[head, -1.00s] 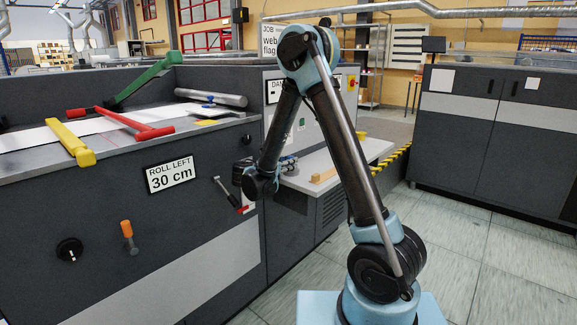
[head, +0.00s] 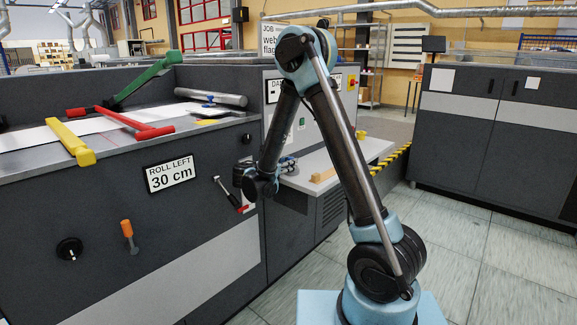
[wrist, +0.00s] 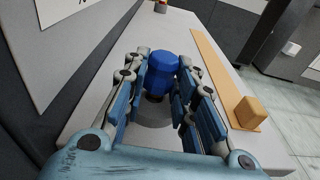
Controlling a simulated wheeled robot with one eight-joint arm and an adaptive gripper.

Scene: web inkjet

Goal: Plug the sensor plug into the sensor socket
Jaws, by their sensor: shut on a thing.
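My gripper (wrist: 163,92) is shut on a blue, faceted, cylinder-like thing that looks like the sensor plug (wrist: 162,70). It stands out between the fingers, with a darker, narrower part at its near end. A grey round shape lies below it, partly covered by the fingers. In the head view my gripper (head: 288,164) is small, at the near left end of a pale worktop, and the plug cannot be made out. I cannot pick out the sensor socket for sure in either view.
The pale worktop (head: 345,160) carries a wooden strip with a block (wrist: 250,112), right of my gripper in the wrist view.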

